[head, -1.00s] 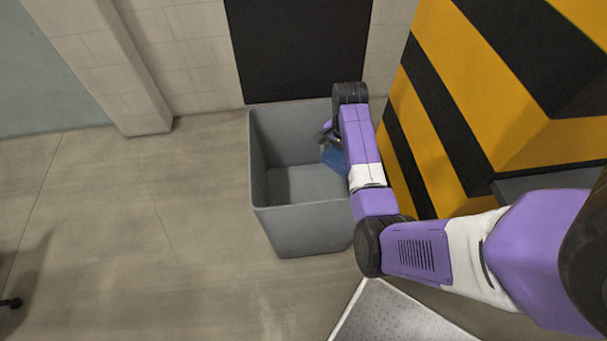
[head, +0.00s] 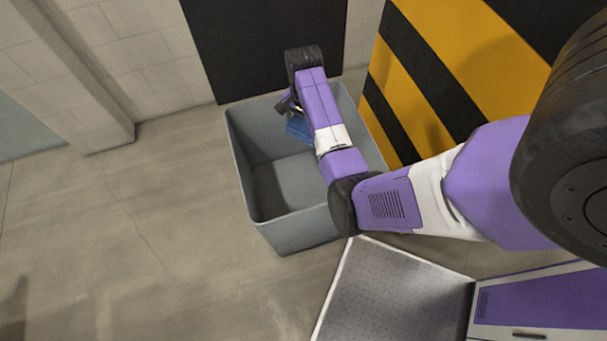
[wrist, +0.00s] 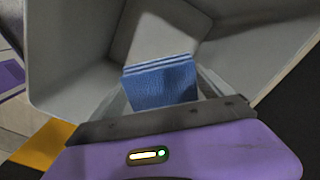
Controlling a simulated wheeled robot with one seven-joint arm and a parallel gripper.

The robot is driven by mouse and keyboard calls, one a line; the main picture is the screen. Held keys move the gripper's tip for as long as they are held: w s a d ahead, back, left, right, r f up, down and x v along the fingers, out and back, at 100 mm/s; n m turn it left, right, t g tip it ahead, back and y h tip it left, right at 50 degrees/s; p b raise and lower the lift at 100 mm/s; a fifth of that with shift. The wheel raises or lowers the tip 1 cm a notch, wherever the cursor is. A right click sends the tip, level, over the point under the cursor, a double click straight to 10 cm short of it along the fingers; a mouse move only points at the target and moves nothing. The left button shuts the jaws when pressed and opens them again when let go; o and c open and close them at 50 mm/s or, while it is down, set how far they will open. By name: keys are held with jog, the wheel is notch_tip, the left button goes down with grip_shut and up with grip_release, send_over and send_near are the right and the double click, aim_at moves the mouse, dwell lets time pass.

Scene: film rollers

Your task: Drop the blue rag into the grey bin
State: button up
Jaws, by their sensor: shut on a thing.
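The blue rag (head: 299,128) is folded and hangs from my gripper (head: 290,106), which is shut on it. In the wrist view the blue rag (wrist: 160,84) shows its folded layers, with the inside of the bin behind it. The grey bin (head: 245,180) is an open box on the floor, and its rim and most of its empty inside show. My gripper and the rag are over the bin's opening, near its far side. My arm covers part of the bin's right side, and the fingertips are mostly hidden.
A yellow and black striped block (head: 430,85) stands close to the right of the bin. A dark panel (head: 265,45) is on the wall behind it. The floor (head: 120,240) to the left is clear.

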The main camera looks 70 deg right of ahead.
jog(key=shift+f+b, duration=1.45)
jog(key=shift+f, duration=0.25)
jog(key=o, duration=1.1)
jog(key=shift+c, duration=0.2)
jog(key=shift+r, duration=3.95)
